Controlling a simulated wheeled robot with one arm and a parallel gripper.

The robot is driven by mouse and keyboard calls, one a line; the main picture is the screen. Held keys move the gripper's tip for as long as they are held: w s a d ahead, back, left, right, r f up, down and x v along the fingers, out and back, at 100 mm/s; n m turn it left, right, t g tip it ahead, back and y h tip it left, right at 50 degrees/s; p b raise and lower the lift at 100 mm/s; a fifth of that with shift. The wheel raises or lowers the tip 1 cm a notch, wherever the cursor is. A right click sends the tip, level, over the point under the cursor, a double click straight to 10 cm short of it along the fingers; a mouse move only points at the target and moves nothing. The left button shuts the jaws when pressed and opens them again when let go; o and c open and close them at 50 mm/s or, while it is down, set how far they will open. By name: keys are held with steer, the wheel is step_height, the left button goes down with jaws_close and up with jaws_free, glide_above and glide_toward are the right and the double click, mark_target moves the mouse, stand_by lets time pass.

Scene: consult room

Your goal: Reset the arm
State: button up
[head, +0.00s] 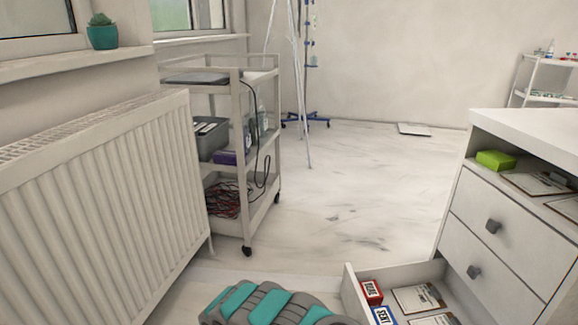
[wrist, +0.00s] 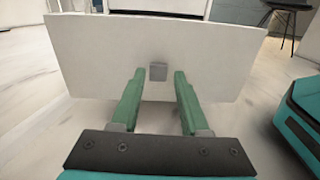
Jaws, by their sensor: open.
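My gripper (wrist: 155,78) shows in the wrist view with its two green fingers apart and nothing between them. Ahead of the fingertips is a white drawer front (wrist: 90,50) with a small grey square knob, seen between and just beyond the tips. I cannot tell whether the fingers touch the drawer front. In the head view an open bottom drawer (head: 350,290) sticks out of the white cabinet (head: 520,225) and holds boxes and clipboards. My gripper is not visible in the head view, where only a grey and teal part of my arm shows at the bottom.
A white trolley (head: 245,190) with loaded shelves stands left of centre, beside a white radiator (head: 110,200). A drip stand base (head: 305,118) is at the back. A flat panel (head: 413,129) lies on the far floor. The floor (head: 360,200) between trolley and cabinet is mostly clear.

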steer(key=s+d+r+m+g+y+p, duration=0.1)
steer(key=d+r+m+g, duration=0.3)
steer(key=r, duration=0.5)
steer(key=s+d+r+m+g+y+p, duration=0.1)
steer(key=s+d+r+m, duration=0.15)
steer(key=d+r, duration=0.45)
steer(key=s+d+r+m+g+y+p, duration=0.3)
steer(key=s+r+m+y, duration=0.4)
steer(key=r, duration=0.6)
steer(key=s+a+r+m+t+y+p, duration=0.1)
steer(key=s+r+y, duration=0.15)
steer(key=s, duration=0.35)
steer(key=s+a+r+m+y+p, duration=0.1)
steer(key=s+r+m+p, duration=0.1)
steer(key=s+r, duration=0.35)
steer(key=s+a+r+m+t+y+p, duration=0.2)
steer(key=s+a+t+y, duration=0.2)
steer(key=s+a, duration=0.5)
steer(key=shift+s+a+r+y, duration=0.2)
steer(key=shift+s+a+y, duration=0.15)
steer(key=shift+s+y, duration=0.6)
